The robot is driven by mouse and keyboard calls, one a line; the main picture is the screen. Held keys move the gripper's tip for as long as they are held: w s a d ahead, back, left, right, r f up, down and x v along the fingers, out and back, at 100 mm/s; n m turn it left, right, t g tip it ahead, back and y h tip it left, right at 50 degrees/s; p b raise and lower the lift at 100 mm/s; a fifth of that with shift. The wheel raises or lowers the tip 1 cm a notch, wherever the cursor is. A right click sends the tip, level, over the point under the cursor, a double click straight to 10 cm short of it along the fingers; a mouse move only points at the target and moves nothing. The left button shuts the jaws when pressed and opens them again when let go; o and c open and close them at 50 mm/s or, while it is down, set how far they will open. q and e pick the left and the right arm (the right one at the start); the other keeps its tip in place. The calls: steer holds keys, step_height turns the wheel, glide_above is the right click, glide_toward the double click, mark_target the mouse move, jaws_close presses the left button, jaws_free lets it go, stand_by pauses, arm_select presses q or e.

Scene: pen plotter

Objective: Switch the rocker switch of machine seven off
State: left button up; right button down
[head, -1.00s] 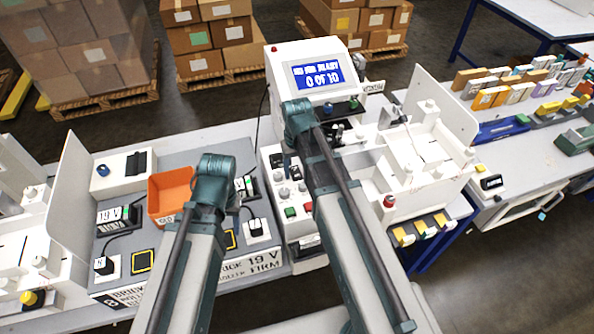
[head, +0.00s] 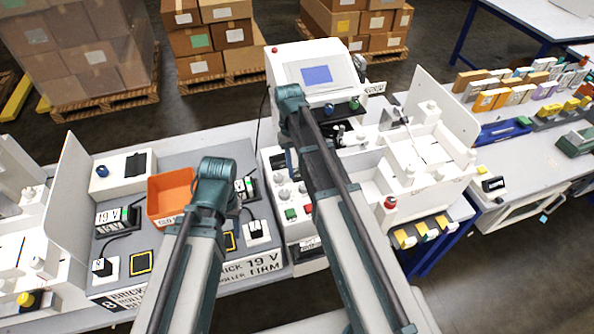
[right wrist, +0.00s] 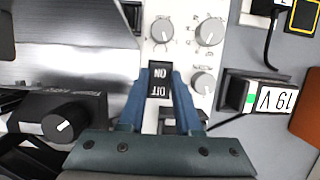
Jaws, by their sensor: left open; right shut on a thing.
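In the right wrist view a black rocker switch (right wrist: 159,80), marked ON and OFF, sits on a white panel with grey knobs. The blue fingers of my right gripper (right wrist: 160,100) are shut on it, one along each side. I cannot tell which way the rocker tilts. In the head view the right arm hides the switch. The white machine's display (head: 316,75) is plain blue with no text. My left gripper's wrist end (head: 216,170) is over the grey bench by the orange bin; its fingertips are hidden behind the arm. No machine number seven is readable.
An orange bin (head: 170,196) and a 19 V adapter (head: 118,216) with cables stand at left. A red mushroom button (head: 390,202) is on the machine's front right. A black knob (right wrist: 62,127) is beside my right gripper. Stacked cartons (head: 212,38) stand behind.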

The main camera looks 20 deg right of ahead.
arm_select(q)
steer(key=shift+f, duration=0.1)
arm_select(e)
steer(key=c, duration=0.6)
jaws_free()
arm_select(q)
steer(key=shift+r, duration=0.2)
arm_select(e)
steer(key=shift+w+r, duration=0.1)
steer(key=shift+r, duration=0.05)
arm_select(q)
step_height(320, 180, up, 13)
steer(key=p, duration=1.3)
steer(key=shift+f, duration=0.15)
arm_select(e)
steer(key=v, duration=1.3)
steer(key=shift+r, duration=0.2)
steer(key=shift+w, duration=0.1)
